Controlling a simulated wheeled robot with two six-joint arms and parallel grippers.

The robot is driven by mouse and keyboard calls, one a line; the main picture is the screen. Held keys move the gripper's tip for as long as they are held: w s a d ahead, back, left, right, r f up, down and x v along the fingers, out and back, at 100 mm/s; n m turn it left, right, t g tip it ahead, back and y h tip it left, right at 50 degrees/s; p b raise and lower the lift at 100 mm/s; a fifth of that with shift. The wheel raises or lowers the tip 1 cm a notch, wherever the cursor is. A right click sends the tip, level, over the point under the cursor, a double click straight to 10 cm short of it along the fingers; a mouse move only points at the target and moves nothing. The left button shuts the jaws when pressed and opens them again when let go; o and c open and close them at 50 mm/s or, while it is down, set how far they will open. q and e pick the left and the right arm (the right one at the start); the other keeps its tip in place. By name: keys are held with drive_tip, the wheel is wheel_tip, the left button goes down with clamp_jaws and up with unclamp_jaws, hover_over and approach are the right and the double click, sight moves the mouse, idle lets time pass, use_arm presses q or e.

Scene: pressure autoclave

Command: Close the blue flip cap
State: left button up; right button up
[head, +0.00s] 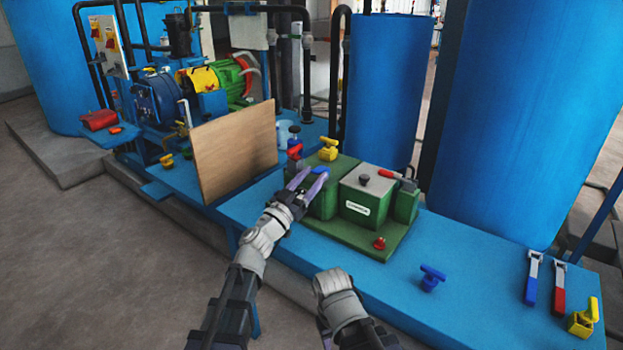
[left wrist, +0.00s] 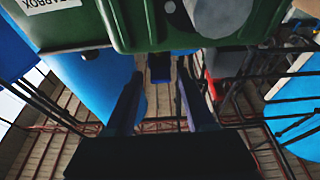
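A small blue piece that looks like the flip cap (head: 321,170) shows at the green gearbox (head: 321,203), close to my left gripper's fingertips. A dark blue block, probably the same cap, shows in the left wrist view (left wrist: 159,68) beyond and between the fingers. My left gripper (head: 307,181) is at the left side of the gearbox with its fingers apart. In the left wrist view the gripper (left wrist: 158,88) is open, with nothing visible between its fingers. I cannot tell whether a finger touches the cap. My right arm shows at the bottom, but its gripper does not.
A wooden board (head: 235,150) stands upright left of the gearbox. A yellow valve handle (head: 328,148) is behind it. A red knob (head: 379,243) and a blue handle (head: 431,278) are at the front. The blue bench (head: 470,270) has free room to the right.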

use_arm(q)
drive_tip(key=shift+o, duration=0.4)
drive_tip(key=shift+a, duration=0.1)
drive_tip(key=b+v, duration=0.2)
drive_tip(key=v, duration=0.5)
drive_tip(key=shift+s+a+f, duration=0.2)
drive_tip(key=shift+s, duration=0.1)
use_arm(e)
wheel_tip(320, 180, down, 2)
drive_tip(key=shift+f, duration=0.2)
drive_tip(key=shift+o, duration=0.2)
